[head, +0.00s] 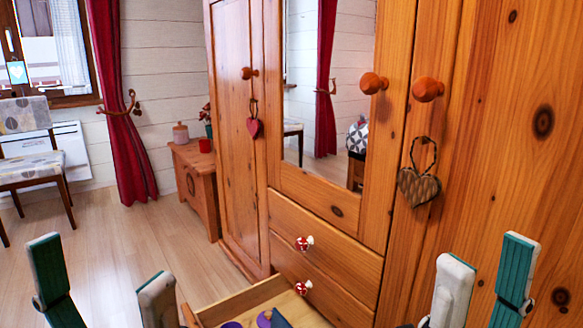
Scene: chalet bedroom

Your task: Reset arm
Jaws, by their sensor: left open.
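My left gripper (101,262) is at the lower left, with its two teal-padded fingers spread apart and nothing between them. My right gripper (488,252) is at the lower right in front of the wardrobe, with its fingers apart and empty. The arms behind both grippers are outside the view. The wooden wardrobe (325,235) has a mirror door, two closed drawers with red-and-white knobs, and a bottom drawer (240,301) that is pulled open. Purple and dark blue items (264,319) lie in that drawer, partly cut off by the lower edge.
A small wooden cabinet (194,185) with a red cup and a jar stands left of the wardrobe. A patterned chair (30,165) stands by the window at the far left. A red curtain (120,110) hangs beside it. The wooden floor (120,235) between them is clear.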

